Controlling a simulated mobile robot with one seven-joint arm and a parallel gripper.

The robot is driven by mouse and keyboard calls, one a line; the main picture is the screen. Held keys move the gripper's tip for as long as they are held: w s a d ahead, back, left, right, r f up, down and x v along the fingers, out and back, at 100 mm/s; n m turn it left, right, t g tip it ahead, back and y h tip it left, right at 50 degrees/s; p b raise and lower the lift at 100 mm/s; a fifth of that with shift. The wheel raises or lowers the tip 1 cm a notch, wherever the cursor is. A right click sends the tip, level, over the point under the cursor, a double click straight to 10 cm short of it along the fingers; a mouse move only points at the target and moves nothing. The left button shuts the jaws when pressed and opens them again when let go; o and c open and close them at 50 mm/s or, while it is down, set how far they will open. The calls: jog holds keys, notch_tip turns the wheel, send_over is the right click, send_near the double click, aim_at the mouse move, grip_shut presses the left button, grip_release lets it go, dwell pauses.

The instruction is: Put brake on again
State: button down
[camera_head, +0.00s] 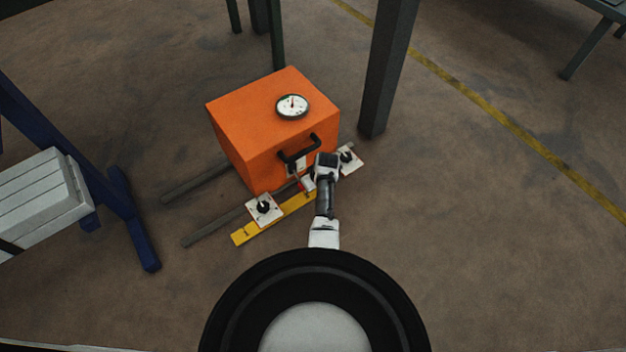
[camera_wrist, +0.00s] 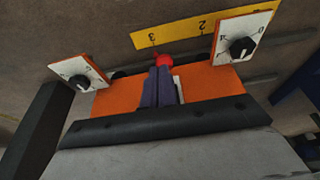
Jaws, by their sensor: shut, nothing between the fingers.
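A small red knob (camera_wrist: 164,59), which may be the brake lever's end, shows at the box's lower front. The box's orange face also shows in the wrist view (camera_wrist: 215,80). My gripper (camera_wrist: 158,70) is shut and empty, its dark fingertips right at the red knob. They overlap its lower edge in the picture; I cannot tell whether they touch. The rest of the lever is hidden behind the fingers.
A yellow scale strip (camera_head: 247,235) with numbers lies along the front rail. White dial plates with black knobs stand on either side, one at left (camera_head: 264,208) and one at right (camera_head: 350,160). A dark post (camera_head: 388,70) rises behind.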

jog(key=s+d+r+p, duration=0.3)
jog(key=s+r+p, duration=0.2)
jog(key=p, duration=0.2)
jog(key=shift+d, duration=0.4)
jog(key=shift+r, duration=0.1)
